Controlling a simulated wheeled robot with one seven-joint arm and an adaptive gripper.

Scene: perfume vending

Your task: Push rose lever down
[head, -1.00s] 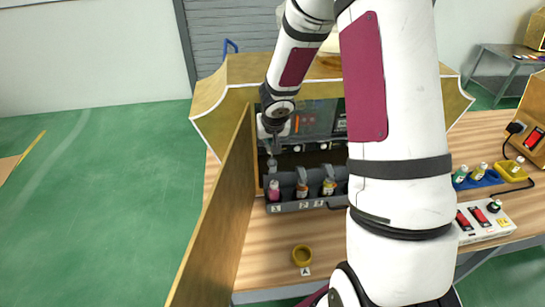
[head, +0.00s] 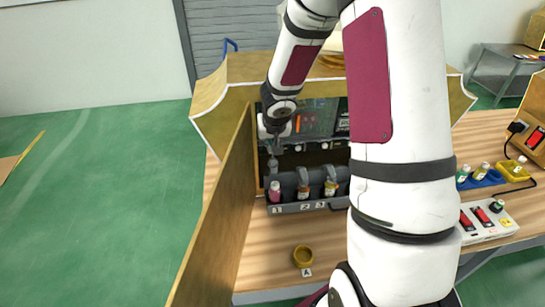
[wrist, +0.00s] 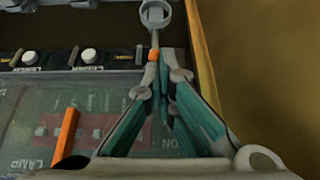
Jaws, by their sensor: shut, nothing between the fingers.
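My gripper (wrist: 158,75) is shut and empty. In the wrist view its fingers meet at a small orange tip (wrist: 154,54), just before a grey ring-shaped part (wrist: 156,14). I cannot tell whether that tip is the rose lever, nor whether the fingers touch it. Another orange lever (wrist: 65,135) stands on the machine's panel to the left, also seen in the head view (head: 297,124). No label reading rose is legible. In the head view my gripper (head: 274,148) is at the panel's left side, above the pink bottle (head: 275,192).
A wooden side wall (head: 225,215) stands close to the left of my gripper. A dark rack (head: 312,206) below holds several bottles. A white switch box (head: 485,222) is at the right.

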